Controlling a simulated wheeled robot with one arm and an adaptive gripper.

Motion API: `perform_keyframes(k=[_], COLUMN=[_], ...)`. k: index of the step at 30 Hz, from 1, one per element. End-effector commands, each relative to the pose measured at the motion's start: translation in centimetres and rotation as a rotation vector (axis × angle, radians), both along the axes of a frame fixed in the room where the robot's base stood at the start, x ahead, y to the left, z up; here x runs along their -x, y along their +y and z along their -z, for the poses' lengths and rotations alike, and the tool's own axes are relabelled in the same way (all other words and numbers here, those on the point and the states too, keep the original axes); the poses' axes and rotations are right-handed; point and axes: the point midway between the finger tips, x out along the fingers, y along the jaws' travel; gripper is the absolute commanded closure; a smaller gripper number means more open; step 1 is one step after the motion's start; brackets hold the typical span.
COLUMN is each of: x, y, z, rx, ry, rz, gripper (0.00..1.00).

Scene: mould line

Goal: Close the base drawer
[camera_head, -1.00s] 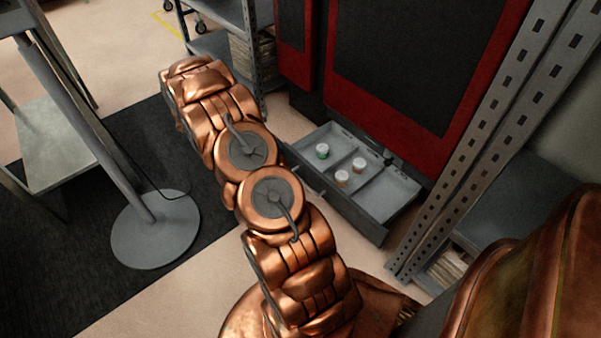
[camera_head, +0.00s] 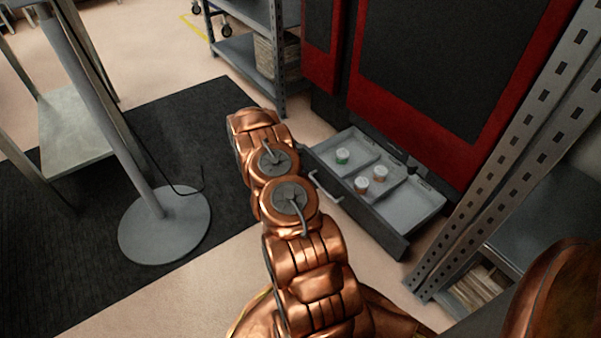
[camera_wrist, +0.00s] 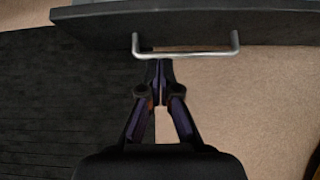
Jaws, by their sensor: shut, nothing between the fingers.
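The base drawer (camera_head: 392,228) stands pulled out at the foot of the red and black machine in the head view. The head view hides my gripper behind my arm.
The red and black machine (camera_head: 420,150) rises behind the drawer. A perforated metal post (camera_head: 500,150) stands close on the right. Pale floor lies before the drawer.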

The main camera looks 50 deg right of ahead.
Motion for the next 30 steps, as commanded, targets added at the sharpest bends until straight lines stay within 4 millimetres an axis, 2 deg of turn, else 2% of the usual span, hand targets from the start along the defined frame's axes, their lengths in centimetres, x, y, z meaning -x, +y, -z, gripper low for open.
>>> perform_keyframes(k=[1, 9, 12, 18, 30], x=[0.3, 1.3, 1.6, 2.0, 2.1], y=[-0.7, -4.0, -5.4, -7.1, -7.5], z=[1.0, 4.1, 3.8, 3.7, 3.5], rx=[0.000, 0.001, 0.000, -0.001, -0.001], ry=[0.001, 0.001, -0.002, 0.000, 0.000], rz=[0.002, 0.003, 0.003, 0.001, -0.001], gripper=[1.00, 1.00, 1.00, 1.00, 1.00])
